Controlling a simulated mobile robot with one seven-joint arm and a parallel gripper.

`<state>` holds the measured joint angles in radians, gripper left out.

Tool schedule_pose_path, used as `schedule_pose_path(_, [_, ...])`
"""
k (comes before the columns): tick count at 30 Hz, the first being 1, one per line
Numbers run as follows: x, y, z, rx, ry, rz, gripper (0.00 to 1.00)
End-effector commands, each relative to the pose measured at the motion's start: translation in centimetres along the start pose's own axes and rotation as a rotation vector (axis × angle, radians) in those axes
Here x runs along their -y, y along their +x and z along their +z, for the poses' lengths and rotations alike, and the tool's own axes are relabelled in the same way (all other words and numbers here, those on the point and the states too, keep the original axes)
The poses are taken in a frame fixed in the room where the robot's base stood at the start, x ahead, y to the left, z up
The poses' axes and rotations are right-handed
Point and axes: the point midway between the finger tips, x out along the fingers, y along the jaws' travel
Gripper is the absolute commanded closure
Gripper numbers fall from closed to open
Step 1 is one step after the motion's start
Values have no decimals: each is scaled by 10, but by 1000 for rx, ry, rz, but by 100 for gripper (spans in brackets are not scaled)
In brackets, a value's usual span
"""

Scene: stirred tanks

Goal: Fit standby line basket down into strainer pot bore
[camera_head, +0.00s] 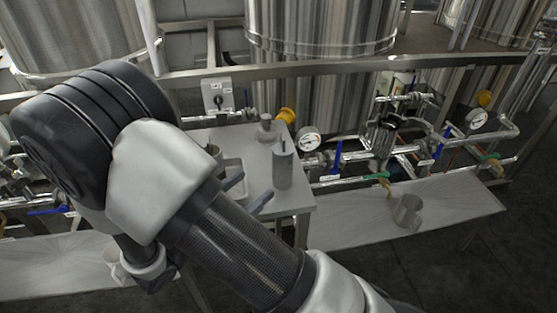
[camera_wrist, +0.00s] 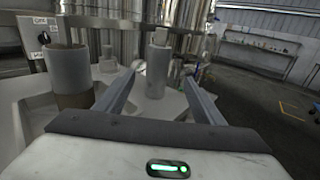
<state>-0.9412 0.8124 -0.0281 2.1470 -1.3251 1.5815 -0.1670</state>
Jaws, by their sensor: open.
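My gripper (camera_head: 249,191) is open and empty above the front of the small grey table; its two fingers also show in the wrist view (camera_wrist: 158,82). A tall grey cylinder (camera_head: 283,168) with a thin upright piece at its top stands on the table; in the wrist view it (camera_wrist: 157,70) appears between the fingers, beyond them and apart. I cannot tell which is the basket or the strainer pot.
A short grey part with a broad foot (camera_head: 267,130) stands at the table's back. Behind run pipes with a pressure gauge (camera_head: 309,139), yellow fitting (camera_head: 287,115) and switch box (camera_head: 217,95). A metal jug (camera_head: 407,210) stands on the lower right bench (camera_head: 440,205), which has free room.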

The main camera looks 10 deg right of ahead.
Motion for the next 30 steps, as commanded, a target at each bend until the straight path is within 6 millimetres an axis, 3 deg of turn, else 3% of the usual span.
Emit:
schedule_pose_path(5, [-5,16,-4,18,-17,24,37])
schedule_pose_path(18, [-6,106,-3,15,-15,21,37])
schedule_pose_path(26, [-6,124,-1,14,-15,22,37])
schedule_pose_path(30, [-4,145,2,15,-14,20,37])
